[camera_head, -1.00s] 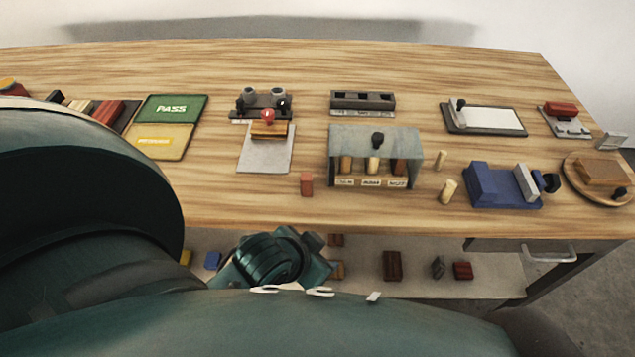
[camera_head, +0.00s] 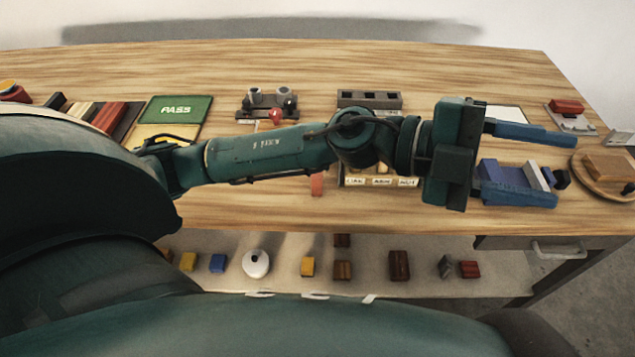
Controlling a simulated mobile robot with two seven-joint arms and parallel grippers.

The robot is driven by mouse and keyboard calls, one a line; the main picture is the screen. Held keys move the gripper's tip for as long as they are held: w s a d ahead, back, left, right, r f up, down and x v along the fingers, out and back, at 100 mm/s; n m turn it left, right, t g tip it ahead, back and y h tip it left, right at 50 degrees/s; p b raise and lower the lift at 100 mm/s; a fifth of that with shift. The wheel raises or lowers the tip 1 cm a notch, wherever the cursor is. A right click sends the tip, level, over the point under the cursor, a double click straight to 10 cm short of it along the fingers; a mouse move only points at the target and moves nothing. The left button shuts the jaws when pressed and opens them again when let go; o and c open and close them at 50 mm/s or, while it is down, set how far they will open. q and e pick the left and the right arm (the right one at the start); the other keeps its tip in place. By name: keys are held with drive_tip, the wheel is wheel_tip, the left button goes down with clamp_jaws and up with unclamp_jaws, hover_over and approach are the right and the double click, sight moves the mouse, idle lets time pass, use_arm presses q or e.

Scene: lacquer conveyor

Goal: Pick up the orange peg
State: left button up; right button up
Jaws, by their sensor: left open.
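A small orange-red upright piece (camera_head: 317,185), the only thing that looks like an orange peg, stands on the wooden table left of the peg rack (camera_head: 348,181). My left forearm passes over it and hides its top. My left gripper (camera_head: 552,167) is open and empty, with its two blue fingers pointing right. It is well to the right of the orange piece, above the blue vise (camera_head: 488,170). The arm hides most of the rack. My right gripper is not in view.
A green-and-yellow board (camera_head: 180,108) lies at left. A dark three-hole block (camera_head: 369,100) stands behind my arm. A round wooden board (camera_head: 590,185) is at far right. A lower shelf (camera_head: 430,285) holds several small blocks and a white round object (camera_head: 256,263).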

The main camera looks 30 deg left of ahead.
use_arm(q)
wheel_tip(320, 180, down, 4)
drive_tip(key=a+m+g+y, duration=0.1)
drive_tip(key=m+g+y, duration=0.2)
drive_tip(key=y, duration=0.1)
drive_tip(key=n+y, duration=0.3)
drive_tip(key=y, duration=1.3)
hover_over(317, 174)
wheel_tip(317, 174, down, 8)
drive_tip(key=shift+t, duration=0.3)
wheel_tip(317, 174, down, 6)
drive_tip(key=shift+a+f+p, duration=0.1)
drive_tip(key=shift+f+p, duration=0.1)
drive_tip(key=shift+p, duration=0.25)
drive_tip(key=shift+f+p, duration=0.7)
drive_tip(key=shift+f, duration=2.4)
clamp_jaws()
